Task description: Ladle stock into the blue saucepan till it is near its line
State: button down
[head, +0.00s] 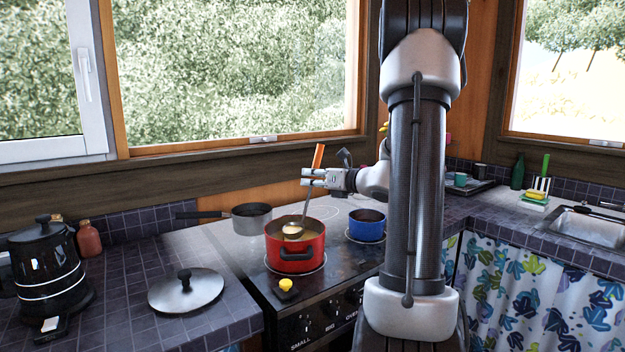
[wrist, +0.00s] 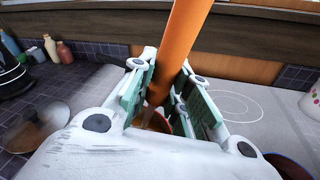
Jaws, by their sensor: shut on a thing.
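My gripper (head: 312,178) is shut on the orange handle of the ladle (head: 318,157), above the stove. The handle also shows between my fingers in the wrist view (wrist: 180,45). The ladle hangs down with its bowl (head: 292,230) over or in the red pot (head: 296,258), which holds yellowish stock (head: 303,238). I cannot tell whether the bowl touches the stock. The blue saucepan (head: 367,228) stands on the stove to the right of the red pot. Its contents and line are too small to make out. In the wrist view my gripper hides most of the red pot.
A grey saucepan (head: 251,217) stands behind the red pot, its handle pointing left. A metal lid (head: 186,290) and a black kettle (head: 46,265) are on the left counter. A yellow item (head: 286,285) lies at the stove's front. A sink (head: 590,224) is at the right.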

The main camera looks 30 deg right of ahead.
aim_at(322, 148)
jog(key=shift+d, duration=0.1)
jog(key=shift+d+f+m, duration=0.4)
jog(key=shift+d+m, duration=0.1)
jog(key=shift+d, duration=0.3)
jog(key=shift+d+f+m, duration=0.35)
jog(key=shift+d+m, duration=0.15)
jog(key=shift+d, duration=0.25)
jog(key=shift+r, duration=5)
